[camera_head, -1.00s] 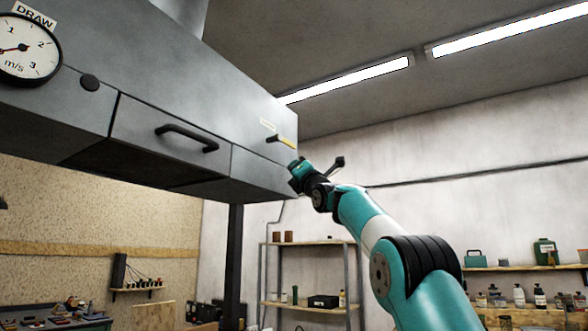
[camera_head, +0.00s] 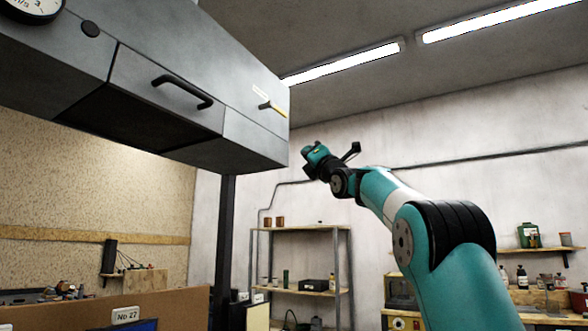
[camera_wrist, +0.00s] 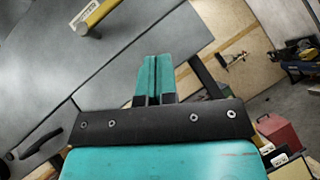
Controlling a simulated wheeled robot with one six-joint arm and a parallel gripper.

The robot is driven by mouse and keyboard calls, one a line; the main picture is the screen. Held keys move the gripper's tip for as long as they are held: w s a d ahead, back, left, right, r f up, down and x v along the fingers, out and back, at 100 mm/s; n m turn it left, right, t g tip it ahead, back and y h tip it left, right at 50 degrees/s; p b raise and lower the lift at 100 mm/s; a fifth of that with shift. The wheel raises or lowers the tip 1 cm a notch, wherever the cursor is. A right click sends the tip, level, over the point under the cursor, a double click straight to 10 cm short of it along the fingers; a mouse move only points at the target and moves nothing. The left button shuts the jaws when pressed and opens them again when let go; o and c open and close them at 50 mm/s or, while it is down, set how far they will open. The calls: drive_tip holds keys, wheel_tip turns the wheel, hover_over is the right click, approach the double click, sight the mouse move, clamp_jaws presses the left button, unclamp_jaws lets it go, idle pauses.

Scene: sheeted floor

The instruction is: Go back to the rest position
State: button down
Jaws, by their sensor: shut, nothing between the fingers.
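My gripper (camera_wrist: 154,75) is shut and empty in the wrist view, its two teal fingers pressed together. In the head view my gripper (camera_head: 308,158) is small, just right of the hood's right end, with a gap of wall showing between them. My arm reaches up from the lower right, bent at the elbow. The grey hood (camera_head: 245,145) has a yellow-tipped lever (camera_head: 272,108) near its right end. The lever also shows at the upper left of the wrist view (camera_wrist: 95,16).
The hood's front has a drawer-like panel with a black handle (camera_head: 182,91). A dark post (camera_head: 225,235) stands below it. A metal shelf (camera_head: 300,229) stands by the back wall. A workbench with bottles lies at right. The air above my arm is clear.

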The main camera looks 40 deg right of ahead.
drive_tip(key=w+a+f+m+g+y+p, duration=0.1)
drive_tip(key=a+f+m+g+y, duration=0.75)
drive_tip(key=a+f, duration=1.7)
drive_tip(key=s+a+f+m+g+h, duration=0.1)
drive_tip(key=s+a+f+m+g, duration=0.55)
drive_tip(key=f, duration=0.35)
drive_tip(key=s+a+f+m+g, duration=0.2)
drive_tip(key=s+f, duration=0.3)
drive_tip(key=s, duration=0.4)
drive_tip(key=s+a+f+m+g+p, duration=0.1)
drive_tip(key=s+a+f+g, duration=0.1)
drive_tip(key=s+f+g, duration=0.3)
drive_tip(key=s+a+f+m+g+h, duration=0.1)
drive_tip(key=s+f, duration=0.5)
drive_tip(key=s, duration=0.7)
drive_tip(key=a+m+g, duration=0.1)
drive_tip(key=g, duration=0.1)
drive_tip(key=shift+f+m+g, duration=0.25)
drive_tip(key=shift+m+g, duration=0.05)
